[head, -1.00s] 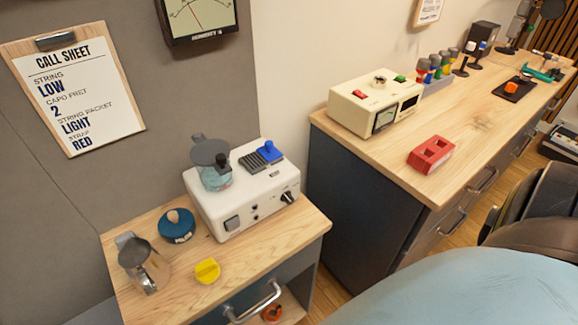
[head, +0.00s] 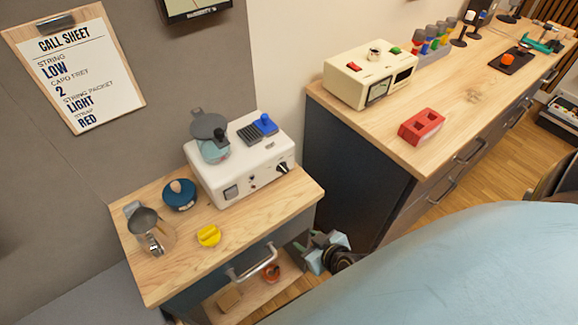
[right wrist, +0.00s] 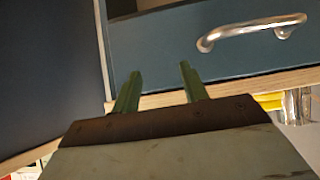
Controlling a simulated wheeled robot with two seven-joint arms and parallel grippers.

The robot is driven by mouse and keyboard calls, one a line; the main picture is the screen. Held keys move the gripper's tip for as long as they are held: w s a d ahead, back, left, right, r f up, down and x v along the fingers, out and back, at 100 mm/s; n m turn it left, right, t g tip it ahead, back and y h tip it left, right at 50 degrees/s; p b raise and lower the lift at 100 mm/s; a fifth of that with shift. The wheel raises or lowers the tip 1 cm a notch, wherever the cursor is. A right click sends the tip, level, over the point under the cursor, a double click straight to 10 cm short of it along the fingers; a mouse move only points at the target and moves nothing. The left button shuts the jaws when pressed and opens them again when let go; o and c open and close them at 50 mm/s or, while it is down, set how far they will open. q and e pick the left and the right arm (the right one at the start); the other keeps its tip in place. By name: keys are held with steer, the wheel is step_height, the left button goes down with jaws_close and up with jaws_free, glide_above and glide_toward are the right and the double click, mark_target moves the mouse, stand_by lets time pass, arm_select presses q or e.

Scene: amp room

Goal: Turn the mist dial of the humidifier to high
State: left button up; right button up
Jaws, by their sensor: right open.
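The humidifier is a white box (head: 212,184) with a lidded bluish tank (head: 214,152), on the small wooden-topped cabinet in the head view. A black dial (head: 282,168) with a light pointer mark is at the right of its front face. Its exact setting is too small to read. My right gripper (head: 308,245) is open and empty, in front of and below the cabinet top, below the dial in the picture and apart from it. The right wrist view shows its two green fingers (right wrist: 160,72) spread with nothing between them. My left gripper is not in view.
A dark cabinet (head: 345,165) stands right.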

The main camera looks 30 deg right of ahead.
mark_target(286, 171)
steer(key=w+d+r+t+p, duration=0.1)
steer(key=w+d+r+t, duration=0.1)
steer(key=r, duration=0.6)
steer(key=w+d+r+t, duration=0.1)
steer(key=w+d+r, duration=0.1)
steer(key=r, duration=0.5)
steer(key=shift+h, duration=0.4)
steer(key=x, duration=1.3)
steer(key=shift+r+b, duration=0.2)
steer(key=shift+b, duration=0.1)
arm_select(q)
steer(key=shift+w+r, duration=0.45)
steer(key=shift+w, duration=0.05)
arm_select(e)
steer(key=shift+a, duration=0.1)
jaws_close()
